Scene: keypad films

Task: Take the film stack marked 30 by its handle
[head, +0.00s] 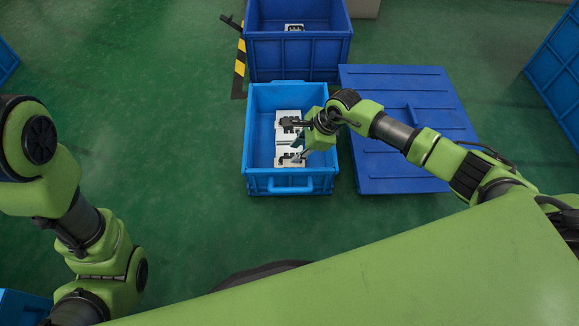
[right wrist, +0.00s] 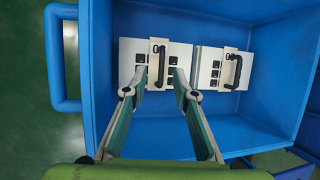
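Two white film stacks with dark key blocks lie in the blue crate (head: 256,120), one farther (head: 288,116) and one nearer (head: 289,161). The right wrist view shows them as a left stack (right wrist: 131,62) with a black handle (right wrist: 161,66) and a right stack (right wrist: 208,68) with another black handle (right wrist: 234,72). No number is readable, so I cannot tell which is marked 30. My right gripper (right wrist: 158,93) is open and empty above the left stack, its fingertips apart on either side of that handle's line. My left gripper is out of view.
The crate walls surround the stacks. A flat blue lid or panel (head: 405,165) lies to the right of the crate. Another blue crate (head: 297,56) with a white item (head: 293,27) stands behind. A further blue crate (head: 560,75) stands far right. Green floor is free at left.

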